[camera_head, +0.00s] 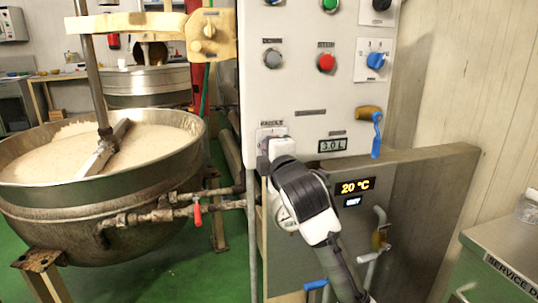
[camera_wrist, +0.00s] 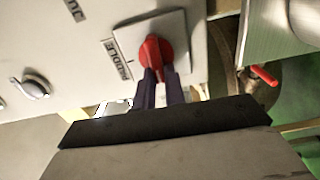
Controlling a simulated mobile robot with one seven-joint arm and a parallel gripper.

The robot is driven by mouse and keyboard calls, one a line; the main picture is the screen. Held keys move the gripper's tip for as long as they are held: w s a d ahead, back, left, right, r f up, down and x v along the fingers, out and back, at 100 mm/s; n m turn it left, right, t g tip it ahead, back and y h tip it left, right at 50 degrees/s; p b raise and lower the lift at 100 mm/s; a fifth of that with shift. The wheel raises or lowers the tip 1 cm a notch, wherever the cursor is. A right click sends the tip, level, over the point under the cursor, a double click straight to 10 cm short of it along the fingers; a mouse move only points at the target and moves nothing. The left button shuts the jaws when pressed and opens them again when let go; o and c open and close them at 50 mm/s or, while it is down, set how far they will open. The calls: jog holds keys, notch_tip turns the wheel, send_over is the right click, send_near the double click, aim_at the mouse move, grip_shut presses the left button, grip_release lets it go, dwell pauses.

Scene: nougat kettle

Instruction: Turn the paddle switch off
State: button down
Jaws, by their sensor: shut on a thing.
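The paddle switch is a red rotary knob (camera_wrist: 155,50) on a white square plate (camera_wrist: 185,37) marked PADDLE, in the wrist view. My gripper (camera_wrist: 158,80) is shut on this knob, with its two dark fingers at the knob's lower part. In the head view my gripper (camera_head: 275,142) reaches the lower left of the white control panel (camera_head: 285,100), right under the PADDLE label. There my gripper hides the knob. I cannot read the knob's on or off setting.
Red (camera_head: 326,62), grey (camera_head: 273,59) and blue (camera_head: 376,60) controls sit higher on the panel. A blue-handled valve (camera_head: 376,135) is to the right. The large kettle (camera_head: 130,205) of pale mass, with a red-handled pipe valve (camera_head: 197,216), stands left.

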jog(key=shift+f+n, duration=0.1)
jog(key=shift+n, duration=0.2)
jog(key=c, duration=1.5)
grip_release()
jog(key=shift+o, duration=0.2)
jog(key=b+v, duration=0.1)
jog(key=v, duration=1.3)
